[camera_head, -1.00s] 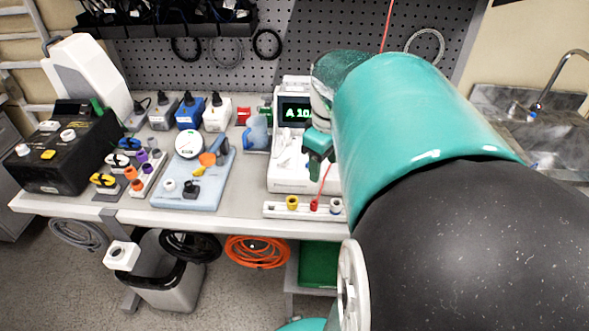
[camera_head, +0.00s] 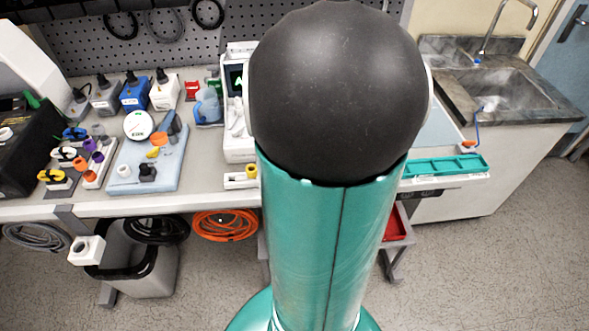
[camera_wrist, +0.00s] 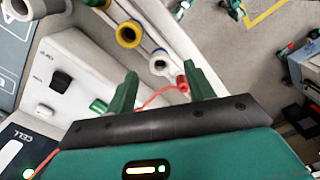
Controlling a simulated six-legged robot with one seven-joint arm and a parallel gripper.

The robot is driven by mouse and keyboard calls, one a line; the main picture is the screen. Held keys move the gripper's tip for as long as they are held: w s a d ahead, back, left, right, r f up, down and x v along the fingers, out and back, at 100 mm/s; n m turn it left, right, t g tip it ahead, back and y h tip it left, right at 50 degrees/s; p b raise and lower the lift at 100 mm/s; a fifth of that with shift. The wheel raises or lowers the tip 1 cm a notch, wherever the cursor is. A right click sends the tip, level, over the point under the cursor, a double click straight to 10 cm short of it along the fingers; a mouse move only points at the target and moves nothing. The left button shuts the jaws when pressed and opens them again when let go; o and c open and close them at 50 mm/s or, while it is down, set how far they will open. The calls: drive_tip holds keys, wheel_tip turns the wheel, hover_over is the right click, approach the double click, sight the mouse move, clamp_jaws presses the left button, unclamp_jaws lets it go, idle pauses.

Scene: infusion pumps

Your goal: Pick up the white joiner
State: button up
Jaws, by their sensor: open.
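A white ring-shaped piece with a dark blue inside (camera_wrist: 159,62), which looks like the white joiner, sits on the pale rail (camera_wrist: 178,42) in the wrist view. My gripper (camera_wrist: 161,73) is open, its two green fingers apart, with that piece showing between and just beyond the tips; I cannot tell the gap in depth. A red plug (camera_wrist: 183,84) on a thin red cord shows beside the right finger, and the cord crosses between the fingers. A yellow ring (camera_wrist: 128,33) sits farther up the rail. In the head view my arm hides the gripper and the white piece.
A white device (camera_head: 238,147) stands on the bench (camera_head: 215,203), partly behind my arm. A light blue tray (camera_head: 120,184) with small parts lies left. A bin (camera_head: 140,265) and coiled orange cable (camera_head: 225,224) are below. A sink (camera_head: 495,95) stands right; floor there is clear.

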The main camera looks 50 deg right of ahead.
wheel_tip(320, 180, down, 4)
drive_tip(key=shift+w+r, duration=0.15)
drive_tip(key=shift+c, duration=0.2)
drive_tip(key=c, duration=1)
drive_tip(key=shift+w+r, duration=0.1)
drive_tip(key=shift+r, duration=0.1)
